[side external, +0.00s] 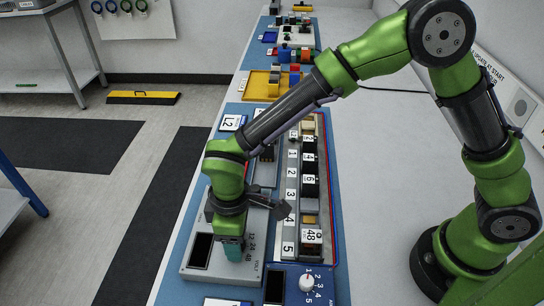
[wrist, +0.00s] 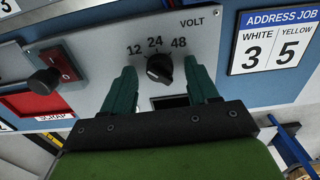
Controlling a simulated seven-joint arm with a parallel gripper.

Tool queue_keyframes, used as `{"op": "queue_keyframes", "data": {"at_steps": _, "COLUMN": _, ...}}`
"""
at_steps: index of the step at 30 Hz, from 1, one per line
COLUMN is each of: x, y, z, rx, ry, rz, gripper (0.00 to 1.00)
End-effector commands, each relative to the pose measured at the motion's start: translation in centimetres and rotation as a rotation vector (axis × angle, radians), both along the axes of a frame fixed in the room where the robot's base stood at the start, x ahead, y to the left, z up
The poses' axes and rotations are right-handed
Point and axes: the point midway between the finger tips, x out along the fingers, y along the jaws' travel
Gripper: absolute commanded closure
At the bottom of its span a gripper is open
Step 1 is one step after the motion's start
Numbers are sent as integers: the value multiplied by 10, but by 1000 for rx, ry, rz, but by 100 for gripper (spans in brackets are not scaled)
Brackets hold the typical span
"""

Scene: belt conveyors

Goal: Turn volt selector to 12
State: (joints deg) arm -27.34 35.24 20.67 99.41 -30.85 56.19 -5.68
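The volt selector is a black round knob (wrist: 160,68) on a light grey panel (wrist: 90,40), with the labels 12, 24 and 48 in an arc above it and VOLT at upper right. A small pale mark shows on the knob's lower left; I cannot tell for sure which label it is set to. My gripper (wrist: 161,78) is open, with one teal finger on each side of the knob and visible gaps to it. In the side external view my gripper (side external: 233,248) points down over the grey panel (side external: 195,271) and hides the knob.
In the wrist view, a dark lever or knob (wrist: 45,82) and a red SCRAP area (wrist: 35,103) are at left, and an ADDRESS JOB card (wrist: 278,40) is at right. In the side view, a numbered rack (side external: 290,195) and a white dial (side external: 306,283) stand close to my gripper.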

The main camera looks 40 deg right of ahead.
Motion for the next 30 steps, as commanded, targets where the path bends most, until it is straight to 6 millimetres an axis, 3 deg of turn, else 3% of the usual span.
{"op": "queue_keyframes", "data": {"at_steps": 5, "x": 0, "y": 0, "z": 0, "rx": -1, "ry": 1, "rz": -1, "gripper": 41}}
{"op": "queue_keyframes", "data": {"at_steps": 10, "x": 1, "y": 0, "z": 15, "rx": 1, "ry": -2, "rz": -2, "gripper": 41}}
{"op": "queue_keyframes", "data": {"at_steps": 24, "x": 0, "y": 0, "z": 124, "rx": 4, "ry": -3, "rz": -2, "gripper": 41}}
{"op": "queue_keyframes", "data": {"at_steps": 30, "x": 0, "y": 0, "z": 156, "rx": 1, "ry": -1, "rz": -1, "gripper": 41}}
